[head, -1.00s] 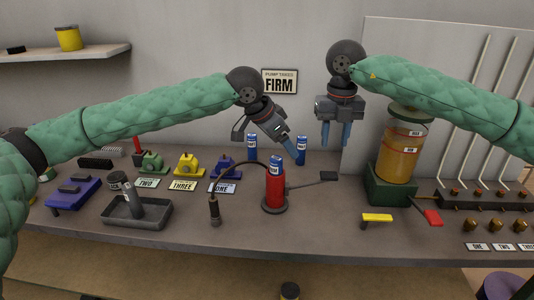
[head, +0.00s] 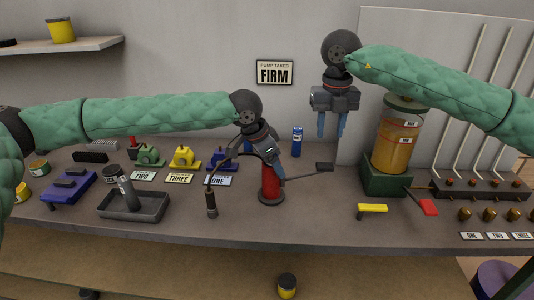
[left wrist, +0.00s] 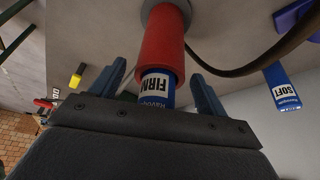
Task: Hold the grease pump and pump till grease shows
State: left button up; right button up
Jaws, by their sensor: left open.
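The grease pump (head: 270,185) is a red upright cylinder on a round base at the middle of the bench. A dark hose arcs from it to a nozzle (head: 211,203) at its left, and a lever with a black grip (head: 325,167) sticks out right. My left gripper (head: 276,170) is over the pump's top, partly hiding it. In the left wrist view its open fingers stand either side of the red barrel (left wrist: 163,45) and the blue cartridge labelled FIRM (left wrist: 157,90), with gaps visible. My right gripper (head: 331,125) hangs open and empty above the bench, pointing down.
A blue cartridge (head: 297,140) stands behind the pump; one labelled SOFT shows in the left wrist view (left wrist: 283,90). A grey tray (head: 150,207) is left. An amber reservoir (head: 397,145), yellow-handled part (head: 372,208) and brass fittings (head: 490,214) are right. A wall sign (head: 275,73) reads FIRM.

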pick_arm(q)
jog(key=shift+w+d+f, duration=0.15)
jog(key=shift+f, duration=0.35)
jog(key=c, duration=1.5)
